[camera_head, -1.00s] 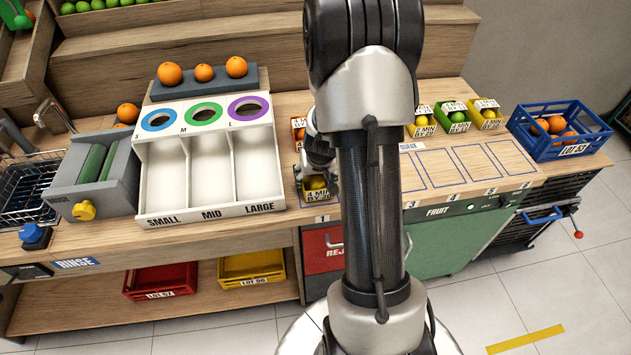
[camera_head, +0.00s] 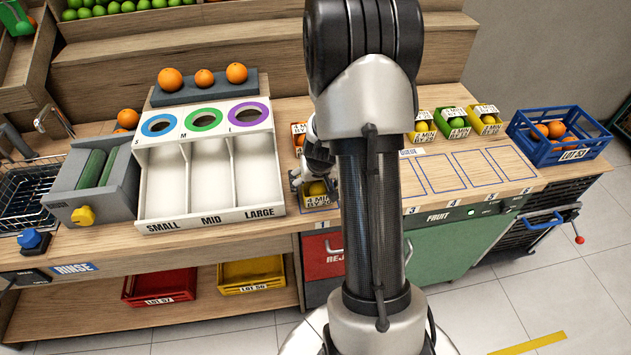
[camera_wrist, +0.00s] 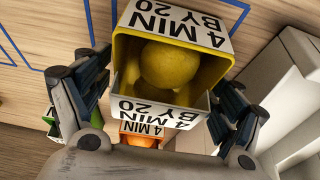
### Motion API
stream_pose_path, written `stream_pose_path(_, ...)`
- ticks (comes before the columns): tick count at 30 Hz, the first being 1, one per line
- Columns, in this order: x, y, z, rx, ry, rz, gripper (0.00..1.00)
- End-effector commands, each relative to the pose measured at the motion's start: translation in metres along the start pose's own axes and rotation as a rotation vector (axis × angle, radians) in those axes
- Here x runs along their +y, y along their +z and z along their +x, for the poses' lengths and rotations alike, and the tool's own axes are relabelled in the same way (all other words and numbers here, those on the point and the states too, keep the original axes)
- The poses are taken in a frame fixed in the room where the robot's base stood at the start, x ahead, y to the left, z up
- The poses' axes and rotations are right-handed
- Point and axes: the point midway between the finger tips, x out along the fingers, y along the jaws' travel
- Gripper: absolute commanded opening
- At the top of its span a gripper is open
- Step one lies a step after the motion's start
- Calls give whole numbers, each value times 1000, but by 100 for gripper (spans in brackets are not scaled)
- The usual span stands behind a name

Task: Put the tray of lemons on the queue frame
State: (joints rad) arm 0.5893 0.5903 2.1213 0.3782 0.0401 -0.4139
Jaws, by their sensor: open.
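A yellow tray with a lemon showing and "4 MIN BY 20" labels (camera_head: 320,202) stands on the counter above the number 1 label. It fills the middle of the wrist view (camera_wrist: 203,77). My gripper (camera_head: 317,182) is open around it, with one finger on each side in the wrist view (camera_wrist: 160,88). Whether the fingers touch the tray is hard to tell. The queue frame (camera_head: 470,170) is a row of blue outlines on the counter. Its lines also show in the wrist view (camera_wrist: 38,68). Any outline under the tray is hidden.
An orange-fruit tray (camera_head: 298,128) stands just behind. Yellow and green trays (camera_head: 454,133) stand behind the queue outlines, and a blue crate (camera_head: 560,152) stands right. The white sorter (camera_head: 209,212) stands close on the left. Several outlines right of my arm are empty.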

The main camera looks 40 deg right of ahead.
Motion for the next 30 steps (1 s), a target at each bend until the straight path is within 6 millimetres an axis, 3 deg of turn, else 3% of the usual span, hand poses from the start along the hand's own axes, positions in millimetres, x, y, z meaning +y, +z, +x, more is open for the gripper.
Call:
stream_pose_path(5,0,-2,-10,1,0,0,86)
stream_pose_path(18,0,-4,-102,3,0,-1,86)
stream_pose_path(25,-1,-2,-124,1,-1,-3,86)
stream_pose_path(28,-13,-4,-139,7,-16,-21,86)
stream_pose_path(30,-30,-6,-161,13,-39,-54,86)
